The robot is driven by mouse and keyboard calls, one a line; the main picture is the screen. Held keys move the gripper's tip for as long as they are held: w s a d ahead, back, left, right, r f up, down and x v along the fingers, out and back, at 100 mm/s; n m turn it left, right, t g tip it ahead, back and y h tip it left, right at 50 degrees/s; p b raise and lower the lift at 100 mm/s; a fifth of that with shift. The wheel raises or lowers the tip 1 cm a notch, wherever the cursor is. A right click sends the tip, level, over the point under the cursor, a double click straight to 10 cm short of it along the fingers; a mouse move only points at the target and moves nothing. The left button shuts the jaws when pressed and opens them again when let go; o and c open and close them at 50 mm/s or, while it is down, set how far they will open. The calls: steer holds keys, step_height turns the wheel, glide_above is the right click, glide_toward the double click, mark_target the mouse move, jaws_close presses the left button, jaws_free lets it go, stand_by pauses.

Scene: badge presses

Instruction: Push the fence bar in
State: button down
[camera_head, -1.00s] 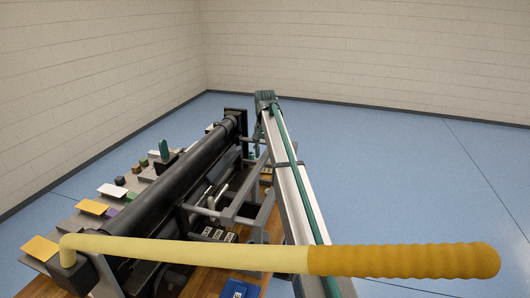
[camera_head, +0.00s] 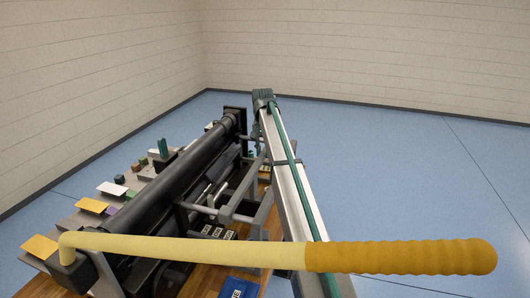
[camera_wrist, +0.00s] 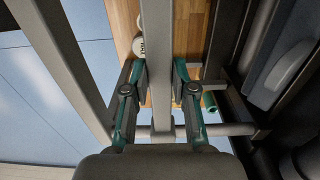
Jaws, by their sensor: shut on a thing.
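A grey bar, which I take to be the fence bar (camera_wrist: 162,60), runs lengthwise through the middle of the wrist view. My gripper (camera_wrist: 159,75) has one teal-and-dark finger on each side of the bar and is shut on it. A thinner grey cross rod (camera_wrist: 222,130) passes at the bar's near end. In the head view a grey frame (camera_head: 235,214) lies to the right of the long black roller (camera_head: 185,170) of the press. My gripper is small and dark there, so its hold cannot be made out.
A long yellow lever (camera_head: 400,257) crosses the foreground. Coloured cards and small blocks, including a yellow card (camera_head: 40,247), line the press's left side. A blue object (camera_head: 240,288) lies on the wooden top (camera_head: 200,284). Blue floor (camera_head: 420,180) is open to the right.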

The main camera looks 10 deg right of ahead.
steer(key=a, duration=0.1)
steer(key=w+a, duration=0.1)
steer(key=a, duration=0.1)
steer(key=shift+w+a, duration=0.25)
steer(key=shift+w, duration=0.15)
steer(key=c, duration=0.9)
jaws_free()
steer(key=shift+d, duration=0.15)
steer(key=shift+c, duration=0.2)
step_height(320, 180, up, 12)
